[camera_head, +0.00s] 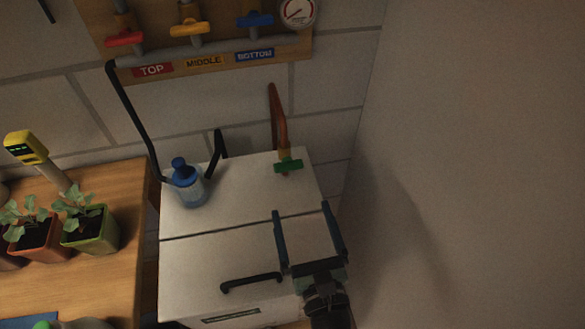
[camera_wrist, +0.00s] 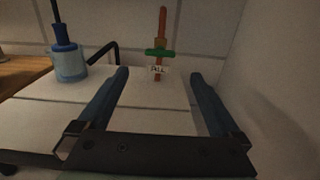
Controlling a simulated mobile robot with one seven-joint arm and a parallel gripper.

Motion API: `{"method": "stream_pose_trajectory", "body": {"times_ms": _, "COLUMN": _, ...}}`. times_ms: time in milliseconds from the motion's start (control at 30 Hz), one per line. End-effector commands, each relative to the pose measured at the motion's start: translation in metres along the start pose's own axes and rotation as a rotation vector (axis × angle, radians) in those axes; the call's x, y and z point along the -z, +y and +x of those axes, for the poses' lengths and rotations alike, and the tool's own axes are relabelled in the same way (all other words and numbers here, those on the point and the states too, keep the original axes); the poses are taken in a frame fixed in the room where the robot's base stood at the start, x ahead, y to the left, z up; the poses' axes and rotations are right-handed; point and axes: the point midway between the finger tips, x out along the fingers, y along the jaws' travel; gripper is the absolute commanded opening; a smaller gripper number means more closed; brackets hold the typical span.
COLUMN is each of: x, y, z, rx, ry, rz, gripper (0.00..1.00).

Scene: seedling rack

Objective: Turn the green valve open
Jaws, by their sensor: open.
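The green valve (camera_head: 289,165) is a short green handle on a brass fitting at the foot of a copper pipe (camera_head: 277,110), at the back of a white box (camera_head: 185,260). In the wrist view the green valve (camera_wrist: 160,53) lies ahead, between and beyond the fingers, with its handle crosswise to the pipe. A small white tag with unreadable writing hangs just below it. My gripper (camera_head: 300,208) is open and empty over the box's right part, in front of the valve and apart from it. Its two dark blue fingers also show in the wrist view (camera_wrist: 160,75).
A blue-capped bottle (camera_head: 188,188) stands on the box's left rear, near a black bracket (camera_head: 216,152). A black handle (camera_head: 250,283) is on the box's front. Red, yellow and blue valves (camera_head: 255,19) are on the wall board above. A plain wall (camera_head: 470,170) bounds the right side.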

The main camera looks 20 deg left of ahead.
Motion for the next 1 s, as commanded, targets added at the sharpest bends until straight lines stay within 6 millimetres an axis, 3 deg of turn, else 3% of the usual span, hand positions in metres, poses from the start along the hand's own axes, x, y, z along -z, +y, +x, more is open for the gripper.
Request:
{"method": "stream_pose_trajectory", "body": {"times_ms": 200, "x": -0.003, "y": 0.001, "z": 0.049, "rx": -0.004, "ry": -0.003, "rz": -0.003, "gripper": 1.00}}
{"method": "stream_pose_trajectory", "body": {"times_ms": 433, "x": -0.001, "y": 0.000, "z": 0.085, "rx": -0.001, "ry": -0.002, "rz": -0.004, "gripper": 1.00}}
{"method": "stream_pose_trajectory", "body": {"times_ms": 633, "x": 0.000, "y": 0.000, "z": 0.098, "rx": 0.000, "ry": 0.000, "rz": -0.004, "gripper": 1.00}}
{"method": "stream_pose_trajectory", "body": {"times_ms": 933, "x": -0.001, "y": 0.000, "z": 0.099, "rx": 0.000, "ry": 0.000, "rz": -0.004, "gripper": 1.00}}
{"method": "stream_pose_trajectory", "body": {"times_ms": 1000, "x": -0.001, "y": 0.000, "z": 0.099, "rx": 0.000, "ry": 0.000, "rz": -0.004, "gripper": 0.87}}
